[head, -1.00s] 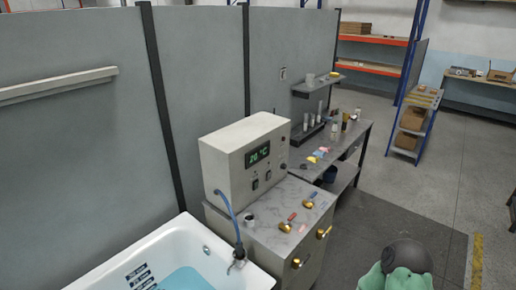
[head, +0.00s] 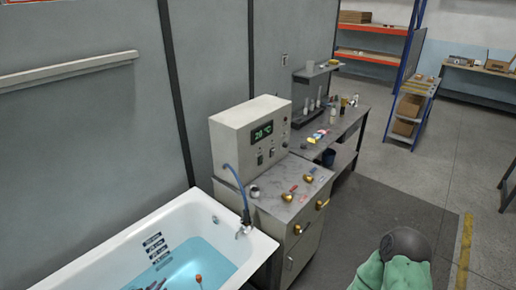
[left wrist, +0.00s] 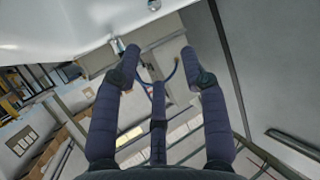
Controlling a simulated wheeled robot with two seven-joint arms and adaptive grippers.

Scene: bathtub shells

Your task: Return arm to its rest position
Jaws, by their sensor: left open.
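A blue hose (left wrist: 172,75) and grey surfaces show beyond the fingers, at a distance I cannot judge. Neither gripper shows in the head view, and my right gripper is out of sight. The white bathtub (head: 120,243) stands at the lower left of the head view with blue water (head: 205,258) in it. A pale rim or wall (left wrist: 60,25), probably the tub's, fills the top left of the left wrist view.
A control box (head: 240,135) with a green display sits on a grey cabinet (head: 300,240) beside the tub. Its blue hose (head: 236,182) runs to the tub's rim. A workbench (head: 350,125) with bottles stands behind. Grey wall panels (head: 90,120) rise behind the tub. Floor (head: 435,150) is open at right.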

